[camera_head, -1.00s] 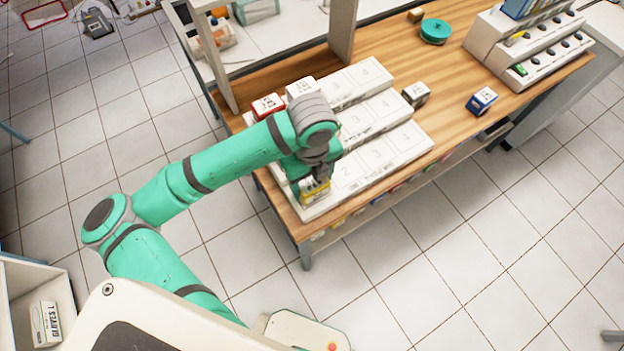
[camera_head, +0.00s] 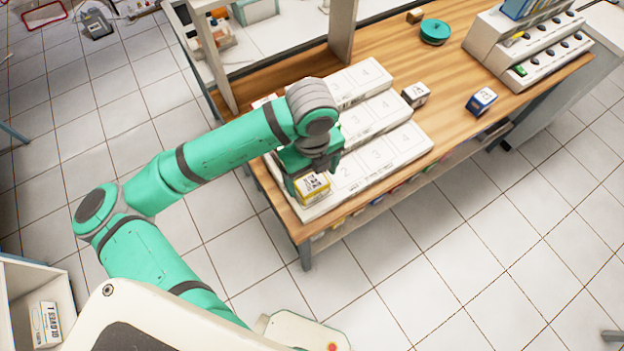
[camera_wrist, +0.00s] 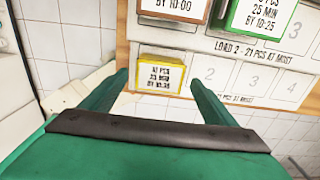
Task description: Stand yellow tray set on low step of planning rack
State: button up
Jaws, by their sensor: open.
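The yellow tray set (camera_head: 313,187) is a small box with a yellow edge and a white printed label. It stands at the left end of the low step of the white planning rack (camera_head: 400,148). In the wrist view the yellow tray set (camera_wrist: 160,72) sits ahead, between the lines of my two fingers. My gripper (camera_wrist: 160,88) is open, its fingers apart on either side and clear of the box. In the head view my gripper (camera_head: 312,168) is just behind and above the box.
A white box (camera_head: 416,94) and a blue box (camera_head: 481,101) lie on the wooden table right of the rack. A teal round object (camera_head: 435,31) is at the back.

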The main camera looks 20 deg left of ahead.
aim_at(311, 182)
notch_tip(311, 182, up, 9)
jog(key=shift+f, duration=0.15)
dwell(1.6)
